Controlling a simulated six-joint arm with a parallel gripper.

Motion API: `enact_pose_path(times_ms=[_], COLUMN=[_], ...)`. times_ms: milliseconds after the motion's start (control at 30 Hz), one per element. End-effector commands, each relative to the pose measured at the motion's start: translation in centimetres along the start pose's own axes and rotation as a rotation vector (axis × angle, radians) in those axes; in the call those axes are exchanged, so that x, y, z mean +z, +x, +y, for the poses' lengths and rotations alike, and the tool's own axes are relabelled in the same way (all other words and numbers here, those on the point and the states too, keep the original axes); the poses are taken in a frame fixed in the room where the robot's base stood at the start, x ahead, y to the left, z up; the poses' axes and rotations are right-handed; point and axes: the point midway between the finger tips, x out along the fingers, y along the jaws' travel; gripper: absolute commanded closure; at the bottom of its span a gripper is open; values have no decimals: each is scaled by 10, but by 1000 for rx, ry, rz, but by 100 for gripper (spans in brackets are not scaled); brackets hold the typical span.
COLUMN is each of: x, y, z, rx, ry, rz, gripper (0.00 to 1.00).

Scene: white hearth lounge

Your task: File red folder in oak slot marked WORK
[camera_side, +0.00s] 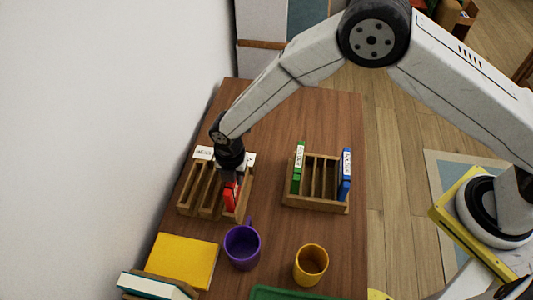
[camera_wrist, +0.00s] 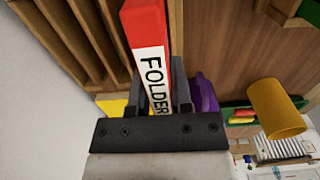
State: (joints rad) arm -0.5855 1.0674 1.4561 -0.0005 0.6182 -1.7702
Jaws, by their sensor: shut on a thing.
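My gripper (camera_side: 231,178) is shut on the red folder (camera_side: 231,196), over the right-hand part of the left oak rack (camera_side: 186,212). In the wrist view the red folder (camera_wrist: 147,22) stands between the two dark fingers (camera_wrist: 158,95), its white label reading FOLDER. The rack's slots (camera_wrist: 72,35) show to the left of the folder there. White tags (camera_side: 204,153) sit at the rack's far edge; the wrist partly hides them and I cannot read WORK on any. I cannot tell whether the folder's lower edge is inside a slot.
A second wooden rack (camera_side: 318,203) at right holds a green folder (camera_side: 299,170) and a blue folder (camera_side: 345,175). A purple mug (camera_side: 242,247) stands close in front of the left rack. A yellow mug (camera_side: 311,264), yellow book (camera_side: 184,260) and green tray (camera_side: 290,293) are nearby.

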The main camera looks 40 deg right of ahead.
Motion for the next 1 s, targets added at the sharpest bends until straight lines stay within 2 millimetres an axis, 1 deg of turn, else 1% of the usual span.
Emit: enact_pose_path(times_ms=[667, 700, 767, 800, 833, 1000], x=[0, 0, 0, 0, 0, 0], y=[12, 12, 12, 12, 12, 12], z=[0, 0, 0, 0, 0, 0], rx=[0, 0, 1, 1, 0, 0], ry=[0, 0, 0, 0, 0, 0], rz=[0, 0, 0, 0, 0, 0], gripper=[100, 71, 52, 39, 33, 33])
